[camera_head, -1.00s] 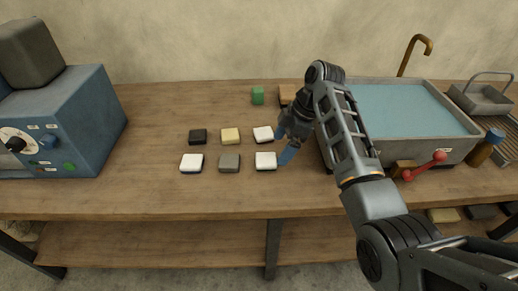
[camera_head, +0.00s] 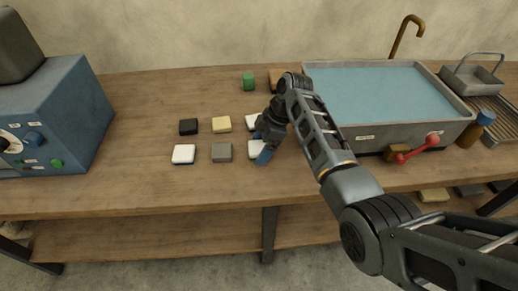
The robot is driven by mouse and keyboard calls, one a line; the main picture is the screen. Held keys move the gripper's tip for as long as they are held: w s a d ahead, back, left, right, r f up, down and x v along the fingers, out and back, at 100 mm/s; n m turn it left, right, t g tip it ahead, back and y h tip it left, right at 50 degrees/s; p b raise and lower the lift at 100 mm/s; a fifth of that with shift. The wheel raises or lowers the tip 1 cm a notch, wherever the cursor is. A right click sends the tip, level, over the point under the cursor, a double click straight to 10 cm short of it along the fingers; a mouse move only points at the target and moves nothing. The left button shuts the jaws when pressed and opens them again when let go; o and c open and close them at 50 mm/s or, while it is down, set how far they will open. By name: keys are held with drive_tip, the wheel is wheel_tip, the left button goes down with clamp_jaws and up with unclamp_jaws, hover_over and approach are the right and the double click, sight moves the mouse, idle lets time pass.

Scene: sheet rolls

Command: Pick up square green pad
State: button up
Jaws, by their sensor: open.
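A small green block-like piece (camera_head: 249,82) stands near the back of the wooden table. It is the only loose green piece I see on the tabletop, and it looks more like an upright block than a flat pad. My gripper (camera_head: 261,145) has blue fingertips and points down over the two white pads, the back one (camera_head: 252,122) and the front one (camera_head: 255,149). It partly hides both. The gripper is open, and it is nearer the table's front than the green piece, apart from it. I cannot tell whether the fingertips touch a pad.
A black pad (camera_head: 188,127), a yellow pad (camera_head: 222,124), a white pad (camera_head: 184,154) and a grey pad (camera_head: 222,153) lie left of my gripper. A blue machine (camera_head: 65,115) stands at the left. A water-filled basin (camera_head: 415,128) is at the right. A brown block (camera_head: 276,77) sits beside the green piece.

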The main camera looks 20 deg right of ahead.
drive_tip(key=c, duration=1.2)
drive_tip(key=shift+r, duration=0.15)
